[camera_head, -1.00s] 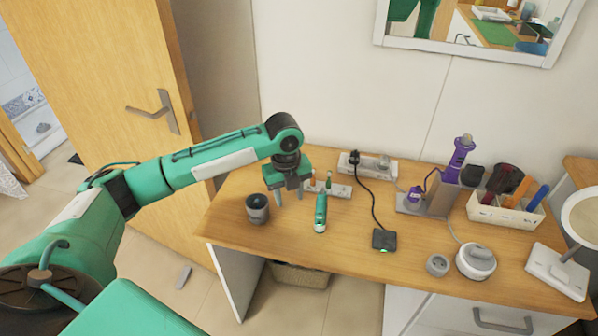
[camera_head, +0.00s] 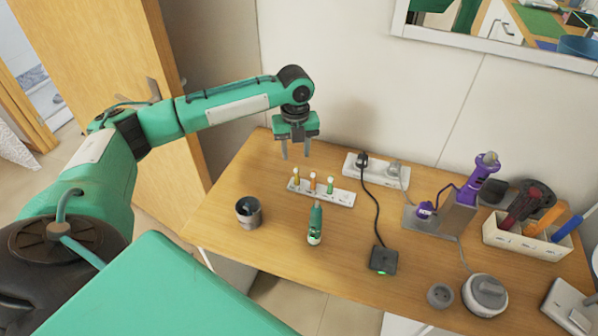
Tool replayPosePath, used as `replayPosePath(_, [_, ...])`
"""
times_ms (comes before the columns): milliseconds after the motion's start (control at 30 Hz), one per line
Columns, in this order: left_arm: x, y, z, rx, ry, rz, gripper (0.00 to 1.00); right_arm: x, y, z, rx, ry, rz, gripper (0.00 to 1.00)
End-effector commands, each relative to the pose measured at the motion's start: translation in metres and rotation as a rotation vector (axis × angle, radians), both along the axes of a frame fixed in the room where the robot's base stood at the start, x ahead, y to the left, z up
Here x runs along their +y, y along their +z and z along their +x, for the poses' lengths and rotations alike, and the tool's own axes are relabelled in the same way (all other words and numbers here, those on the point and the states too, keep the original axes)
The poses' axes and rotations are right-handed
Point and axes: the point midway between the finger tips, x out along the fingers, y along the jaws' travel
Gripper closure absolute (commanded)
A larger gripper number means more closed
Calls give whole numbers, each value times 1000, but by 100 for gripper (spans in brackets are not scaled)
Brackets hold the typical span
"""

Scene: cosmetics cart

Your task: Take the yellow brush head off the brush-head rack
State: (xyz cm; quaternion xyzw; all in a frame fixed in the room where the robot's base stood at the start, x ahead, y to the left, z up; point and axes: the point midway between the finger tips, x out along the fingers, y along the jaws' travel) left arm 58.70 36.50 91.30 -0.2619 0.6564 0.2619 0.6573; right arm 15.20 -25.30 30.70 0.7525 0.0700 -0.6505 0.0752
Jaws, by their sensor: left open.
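The white brush-head rack (camera_head: 342,198) stands on the wooden table, left of centre. Three small brush heads stand upright in it. The yellow brush head (camera_head: 296,177) is at the left end, the orange one (camera_head: 313,183) in the middle and the green one (camera_head: 330,185) to its right. My left gripper (camera_head: 296,157) points down with its two fingers apart and nothing between them. In the picture its fingertips are just above the yellow brush head, apart from it. How far in depth I cannot tell. My right gripper is not in view.
Purple device and organiser (camera_head: 520,241) stand farther right.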

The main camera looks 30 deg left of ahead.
Motion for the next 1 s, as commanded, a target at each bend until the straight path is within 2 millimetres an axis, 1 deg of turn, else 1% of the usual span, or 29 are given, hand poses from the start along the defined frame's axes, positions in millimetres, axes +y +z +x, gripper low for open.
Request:
replayPosePath(33, [0,-11,0,4,0,0,59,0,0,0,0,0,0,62])
replayPosePath(100, [0,-25,-1,4,0,0,59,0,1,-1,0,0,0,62])
replayPosePath(200, [0,-39,0,1,0,0,59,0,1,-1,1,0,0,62])
replayPosePath(467, [-1,-59,0,2,0,-1,59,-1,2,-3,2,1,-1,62])
replayPosePath(700, [-2,-94,-1,1,0,0,59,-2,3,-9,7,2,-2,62])
replayPosePath(800, [-2,-101,0,0,1,0,59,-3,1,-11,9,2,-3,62])
replayPosePath(1000, [-2,-102,0,-1,0,0,59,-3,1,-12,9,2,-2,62])
